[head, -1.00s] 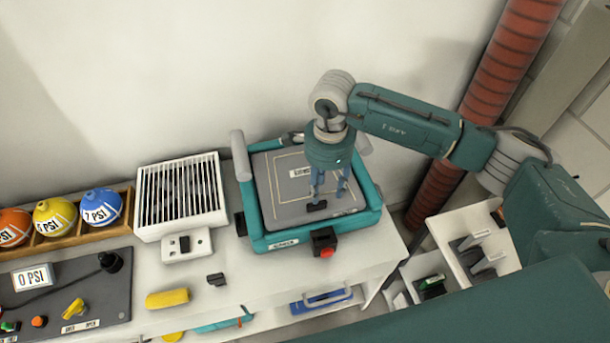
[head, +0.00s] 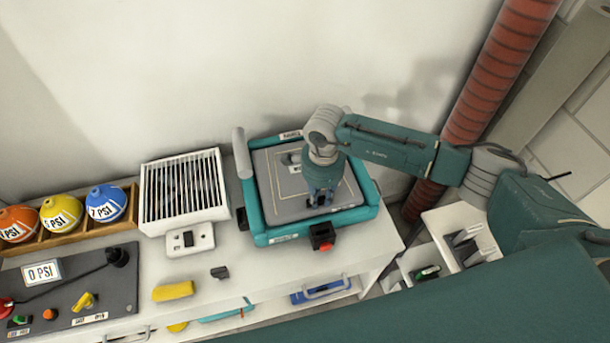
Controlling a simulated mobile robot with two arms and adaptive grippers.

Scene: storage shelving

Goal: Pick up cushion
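No object is clearly marked as a cushion. A flat grey pad (head: 283,207) with a thin pale outline lies inside a teal frame (head: 262,236) on the white bench. A soft-looking yellow block (head: 173,291) and a small dark grey piece (head: 219,272) lie near the bench's front. My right gripper (head: 319,201) points down over the right part of the grey pad. Its fingers are foreshortened below the wrist, so their gap, any contact with the pad and anything held are unclear. My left gripper is out of view.
A white grille box (head: 183,190) stands left of the frame. Several labelled balls (head: 106,203) sit in a wooden tray, behind a dark control panel (head: 108,290). A red-button box (head: 322,238) is on the frame's front. A red pipe (head: 494,75) rises at the right.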

